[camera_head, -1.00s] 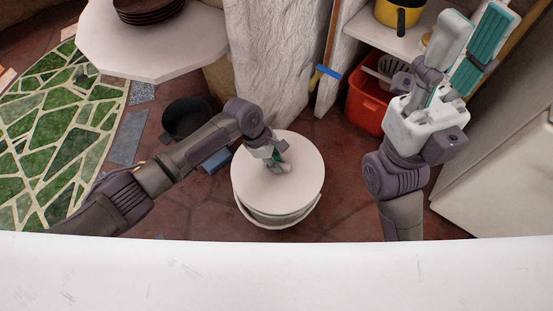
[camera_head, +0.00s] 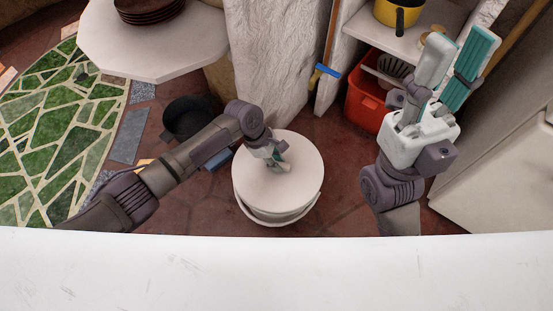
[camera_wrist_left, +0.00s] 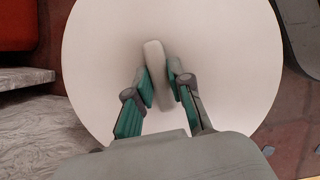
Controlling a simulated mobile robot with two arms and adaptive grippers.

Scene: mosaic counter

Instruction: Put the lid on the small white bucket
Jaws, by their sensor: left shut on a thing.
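The round white lid (camera_head: 262,185) covers the small white bucket (camera_head: 278,217) from above, and the bucket's rim and wall show only along the front and right edge. I cannot tell whether the lid touches the rim all round. My left gripper (camera_head: 280,164) is shut on the bar handle in the middle of the lid. In the left wrist view the gripper's (camera_wrist_left: 161,82) green finger pads sit on both sides of the pale handle (camera_wrist_left: 153,55), and the lid (camera_wrist_left: 230,60) fills the middle. My right gripper (camera_head: 467,55) is raised at the right, open and empty.
A dark pot (camera_head: 186,117) stands on the floor left of the bucket, behind my left arm. A white pillar (camera_head: 272,60) rises behind. A red bin (camera_head: 363,103) and a shelf with a yellow pot (camera_head: 400,14) are at the back right. A white surface (camera_head: 270,270) spans the front.

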